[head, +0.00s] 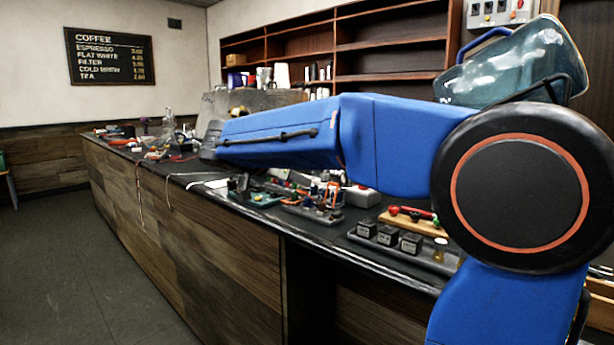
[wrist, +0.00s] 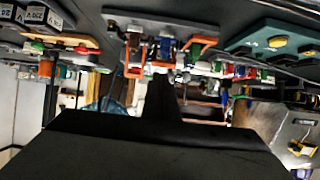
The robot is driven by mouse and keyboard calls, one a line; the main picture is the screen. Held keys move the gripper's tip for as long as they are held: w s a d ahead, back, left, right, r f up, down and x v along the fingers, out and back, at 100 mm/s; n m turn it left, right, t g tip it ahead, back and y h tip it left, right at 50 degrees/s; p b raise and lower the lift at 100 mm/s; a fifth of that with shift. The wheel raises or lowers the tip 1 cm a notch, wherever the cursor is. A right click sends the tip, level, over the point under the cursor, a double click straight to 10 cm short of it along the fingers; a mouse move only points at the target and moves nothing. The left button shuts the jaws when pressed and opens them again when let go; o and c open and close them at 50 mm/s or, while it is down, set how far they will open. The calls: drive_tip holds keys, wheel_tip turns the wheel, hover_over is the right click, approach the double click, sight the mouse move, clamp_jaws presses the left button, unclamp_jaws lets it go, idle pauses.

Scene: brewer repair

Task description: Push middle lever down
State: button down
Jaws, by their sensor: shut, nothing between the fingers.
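A dark base board (wrist: 120,22) in the wrist view carries a row of three small lever-like mechanisms with orange, white and blue parts. The middle one (wrist: 166,46) has a blue body, and an orange part shows beside it. My gripper (wrist: 160,84) is shut and empty, its dark fingertips close below this middle mechanism in the picture. I cannot tell whether they touch it. In the head view the board (head: 316,214) stands on the counter, small and cluttered.
The dark counter (head: 349,238) holds a teal board (head: 259,198), black labelled blocks (head: 388,234) and a wooden block with a red-handled tool (head: 412,220). Shelves (head: 388,60) stand behind. The floor (head: 75,265) in front of the counter is clear.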

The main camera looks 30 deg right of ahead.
drive_tip(key=shift+s+a+f+t+h, duration=0.15)
drive_tip(key=shift+a+f+t+h, duration=0.2)
drive_tip(key=shift+h, duration=0.35)
drive_tip(key=shift+d, duration=0.1)
drive_tip(key=shift+w+d+f, duration=0.25)
drive_tip(key=shift+d+f, duration=0.1)
drive_tip(key=shift+d, duration=0.2)
drive_tip(key=shift+r, duration=0.3)
drive_tip(key=s+a, duration=0.3)
drive_tip(key=a, duration=0.6)
